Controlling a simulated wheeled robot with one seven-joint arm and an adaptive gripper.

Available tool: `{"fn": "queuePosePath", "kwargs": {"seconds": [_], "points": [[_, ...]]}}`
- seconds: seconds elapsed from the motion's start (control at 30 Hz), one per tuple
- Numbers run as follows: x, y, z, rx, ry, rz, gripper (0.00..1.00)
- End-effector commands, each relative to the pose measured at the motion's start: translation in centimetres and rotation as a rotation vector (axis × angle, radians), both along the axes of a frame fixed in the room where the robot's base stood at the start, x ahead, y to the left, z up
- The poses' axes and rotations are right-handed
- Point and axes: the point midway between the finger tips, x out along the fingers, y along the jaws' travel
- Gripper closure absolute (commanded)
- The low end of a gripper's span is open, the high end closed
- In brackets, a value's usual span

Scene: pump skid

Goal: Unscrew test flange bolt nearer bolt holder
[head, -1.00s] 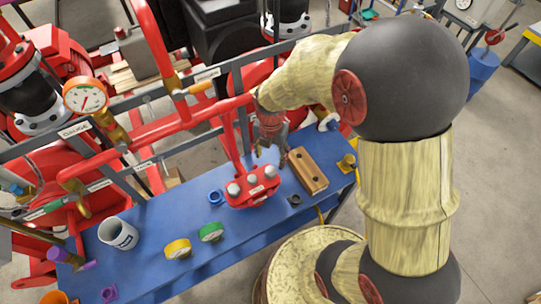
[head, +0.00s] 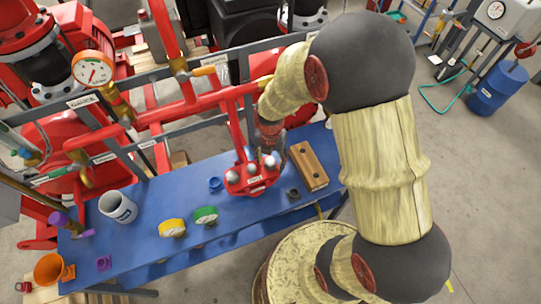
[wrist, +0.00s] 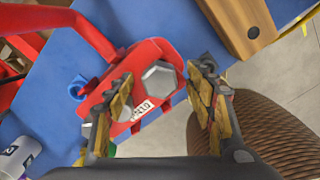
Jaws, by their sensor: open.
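The red test flange (head: 250,187) sits on the blue bench with several silver hex bolts on it. The bolt nearer the wooden bolt holder (head: 309,166) shows in the wrist view as a large hex head (wrist: 159,79). My gripper (wrist: 167,72) is open above the flange, its fingers on either side of this bolt head, with the left finger closer to it. I cannot tell how high the fingertips are above it. Another bolt (wrist: 120,110) is partly hidden behind the left finger. In the head view my gripper (head: 271,143) is dark and partly merges with the flange's pipes.
The holder stands right of the flange and shows in the wrist view (wrist: 238,22). A red pipe (wrist: 92,35) rises close by.

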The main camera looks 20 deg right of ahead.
Motion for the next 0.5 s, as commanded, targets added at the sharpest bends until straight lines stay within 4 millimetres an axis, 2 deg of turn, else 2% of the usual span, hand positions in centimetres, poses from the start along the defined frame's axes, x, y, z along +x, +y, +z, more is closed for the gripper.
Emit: {"fn": "queuePosePath", "kwargs": {"seconds": [0.37, 0.5], "points": [[0.01, -0.01, -0.59, 0.000, 0.000, 0.000, 0.45], [0.01, -0.01, -0.59, 0.000, 0.000, 0.000, 0.53]]}}
